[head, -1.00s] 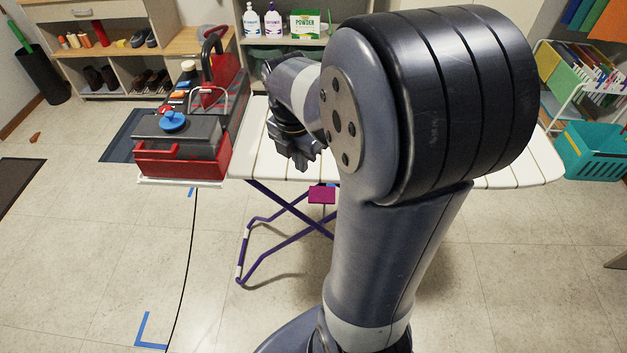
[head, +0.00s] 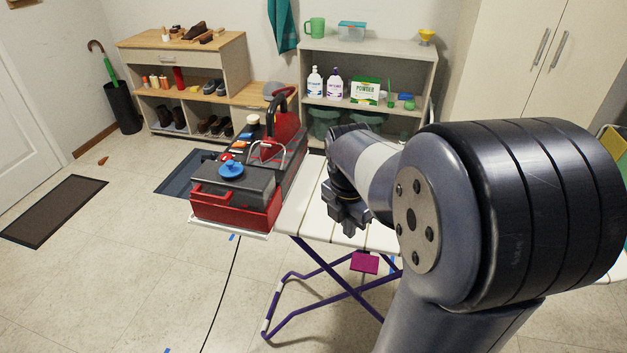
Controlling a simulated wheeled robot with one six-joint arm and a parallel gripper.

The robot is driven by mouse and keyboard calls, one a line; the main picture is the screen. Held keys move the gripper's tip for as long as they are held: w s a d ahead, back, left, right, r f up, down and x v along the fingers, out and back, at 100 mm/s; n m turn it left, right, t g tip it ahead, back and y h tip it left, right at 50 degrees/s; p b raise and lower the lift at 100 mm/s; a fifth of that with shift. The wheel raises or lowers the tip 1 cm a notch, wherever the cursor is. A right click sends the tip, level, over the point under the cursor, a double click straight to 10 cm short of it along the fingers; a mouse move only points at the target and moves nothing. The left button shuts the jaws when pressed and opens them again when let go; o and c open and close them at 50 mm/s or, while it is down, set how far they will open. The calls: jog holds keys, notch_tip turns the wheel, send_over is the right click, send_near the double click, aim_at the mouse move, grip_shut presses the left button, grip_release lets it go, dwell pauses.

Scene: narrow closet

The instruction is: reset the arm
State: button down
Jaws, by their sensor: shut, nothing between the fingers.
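My arm stands at the right of the head view, folded at a large dark elbow, with its wrist reaching back over the white ironing board (head: 300,215). My gripper (head: 352,225) points down over the board, to the right of the red and grey machine. Its fingers are small and dark in the picture; it is shut and holds nothing. The fingertips are partly hard to make out against the board.
Behind stand a shelf (head: 365,52) with bottles and a shoe cabinet (head: 190,60).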

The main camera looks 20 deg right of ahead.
notch_tip(320, 180, down, 10)
jog(key=d, duration=0.1)
jog(key=shift+w, duration=0.2)
dwell(0.4)
